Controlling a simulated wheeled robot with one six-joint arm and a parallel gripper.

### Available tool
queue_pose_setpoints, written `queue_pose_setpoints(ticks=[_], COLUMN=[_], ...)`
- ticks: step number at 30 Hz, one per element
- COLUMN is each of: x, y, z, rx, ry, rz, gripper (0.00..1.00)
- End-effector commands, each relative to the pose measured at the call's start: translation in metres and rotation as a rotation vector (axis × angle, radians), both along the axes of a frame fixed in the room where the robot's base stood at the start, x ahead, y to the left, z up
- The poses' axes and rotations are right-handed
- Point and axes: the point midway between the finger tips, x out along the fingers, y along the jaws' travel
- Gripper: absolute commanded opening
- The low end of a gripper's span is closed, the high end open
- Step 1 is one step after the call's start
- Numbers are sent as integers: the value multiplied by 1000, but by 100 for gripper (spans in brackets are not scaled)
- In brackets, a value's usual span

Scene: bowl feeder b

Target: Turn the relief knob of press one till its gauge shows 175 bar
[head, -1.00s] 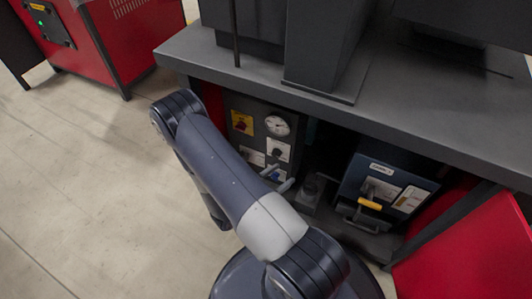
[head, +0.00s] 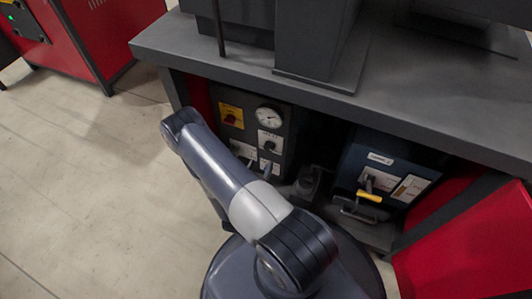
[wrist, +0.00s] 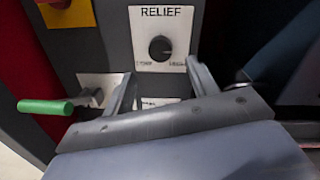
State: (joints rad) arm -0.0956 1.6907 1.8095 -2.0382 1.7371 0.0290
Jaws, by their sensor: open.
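The relief knob (wrist: 160,48) is a small black round knob on a white plate marked RELIEF in the wrist view. It also shows on the dark panel in the head view (head: 268,147). The round white gauge (head: 270,117) sits above it; its needle is too small to read. My gripper (wrist: 163,85) is open and empty, its two fingers apart below the knob in the picture, one to each side. It does not touch the knob. In the head view my arm hides most of the gripper.
A lever with a green handle (wrist: 45,107) sticks out left of my gripper. The grey bench top (head: 330,95) overhangs the panel. A blue unit with a yellow handle (head: 369,196) stands to the right.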

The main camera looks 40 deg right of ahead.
Motion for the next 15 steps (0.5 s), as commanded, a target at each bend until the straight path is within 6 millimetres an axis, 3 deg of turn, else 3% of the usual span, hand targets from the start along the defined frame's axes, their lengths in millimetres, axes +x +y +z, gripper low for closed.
queue_pose_setpoints(ticks=[15], x=[34], y=[-52], z=[0], rx=[0], ry=[-3], rz=[-2], gripper=[56])
